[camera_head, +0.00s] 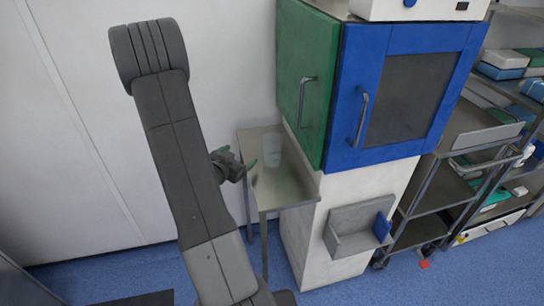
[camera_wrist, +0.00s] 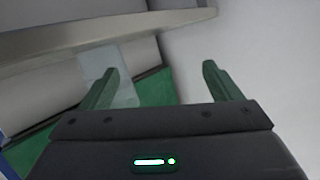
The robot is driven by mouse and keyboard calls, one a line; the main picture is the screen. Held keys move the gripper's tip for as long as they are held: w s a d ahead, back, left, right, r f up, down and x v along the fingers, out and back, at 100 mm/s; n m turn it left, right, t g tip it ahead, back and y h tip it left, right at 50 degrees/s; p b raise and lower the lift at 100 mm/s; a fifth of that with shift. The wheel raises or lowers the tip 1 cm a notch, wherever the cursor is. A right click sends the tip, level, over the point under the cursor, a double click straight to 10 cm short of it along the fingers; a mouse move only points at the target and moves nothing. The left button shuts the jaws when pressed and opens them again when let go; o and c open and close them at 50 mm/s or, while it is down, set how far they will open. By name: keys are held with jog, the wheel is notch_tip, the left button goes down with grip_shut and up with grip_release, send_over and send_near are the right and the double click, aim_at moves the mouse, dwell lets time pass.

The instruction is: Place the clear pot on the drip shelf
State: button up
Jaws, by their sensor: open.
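The clear pot (camera_head: 272,150) is a see-through, pale upright vessel standing on a small steel side table (camera_head: 290,186) beside the green cabinet side. My gripper (camera_head: 249,166) is just left of the pot, at the table's left edge, and looks empty. In the wrist view, my gripper (camera_wrist: 158,75) has its two green fingers wide apart. A pale see-through shape, likely the pot (camera_wrist: 122,88), shows beyond and beside the left finger, which hides part of it. I cannot tell for sure which surface is the drip shelf.
A blue-fronted cabinet (camera_head: 345,110) with a green side stands right behind the table. A grey open holder (camera_head: 350,238) with a blue item is on the white base below. Metal racks (camera_head: 470,130) with boxes stand at the right. A white wall (camera_head: 225,60) is behind.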

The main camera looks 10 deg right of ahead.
aim_at(266, 158)
jog(key=s+m+g+h, duration=0.1)
jog(key=s+g+h, duration=0.1)
jog(key=s+h, duration=0.45)
jog(key=shift+m+y, duration=0.3)
jog(key=shift+y, duration=0.35)
jog(key=x, duration=0.7)
jog(key=shift+s+d+f, duration=0.15)
jog(key=shift+s+d, duration=0.15)
jog(key=shift+d, duration=0.2)
jog(key=shift+p+x, duration=0.55)
jog(key=shift+x, duration=2.45)
jog(key=shift+w+a, duration=0.15)
jog(key=shift+c, duration=0.4)
jog(key=c, duration=1.1)
